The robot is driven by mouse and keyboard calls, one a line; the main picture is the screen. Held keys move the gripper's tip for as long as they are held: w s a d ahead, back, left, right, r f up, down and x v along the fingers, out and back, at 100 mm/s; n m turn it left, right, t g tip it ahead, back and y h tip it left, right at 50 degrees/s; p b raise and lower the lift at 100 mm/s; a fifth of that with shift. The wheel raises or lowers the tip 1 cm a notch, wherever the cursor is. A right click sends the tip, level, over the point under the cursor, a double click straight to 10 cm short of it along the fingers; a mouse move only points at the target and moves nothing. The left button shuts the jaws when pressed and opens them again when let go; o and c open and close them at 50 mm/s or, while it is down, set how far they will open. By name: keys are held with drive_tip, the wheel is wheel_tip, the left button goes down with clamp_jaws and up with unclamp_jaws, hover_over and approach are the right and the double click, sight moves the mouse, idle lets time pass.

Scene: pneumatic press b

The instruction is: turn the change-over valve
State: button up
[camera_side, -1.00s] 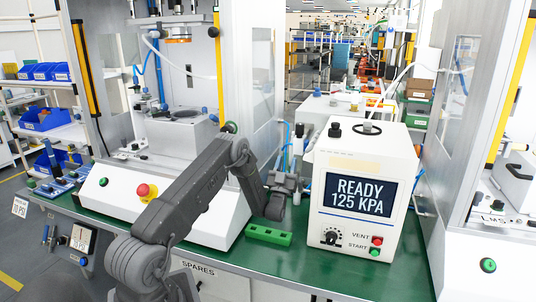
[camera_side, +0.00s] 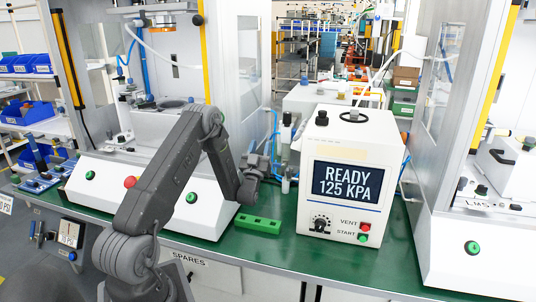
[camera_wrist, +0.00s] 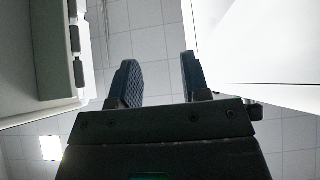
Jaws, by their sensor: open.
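I cannot tell for certain which part is the change-over valve.
The white tester (camera_side: 351,185) reads READY 125 KPA and has a black dial (camera_side: 321,223). A green block (camera_side: 258,225) lies on the green bench (camera_side: 285,248) below my gripper. A white press base (camera_side: 150,195) stands left. Bench between block and tester is clear.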

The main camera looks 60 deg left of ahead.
drive_tip(key=w+d+f+g+h, duration=0.2)
drive_tip(key=d+f+g+h, duration=0.1)
drive_tip(key=d+f, duration=0.35)
drive_tip(key=g+h, duration=0.2)
drive_tip(key=h, duration=0.1)
approach(287, 174)
drive_tip(key=x, duration=1.1)
drive_tip(key=shift+w+r, duration=0.1)
clamp_jaws()
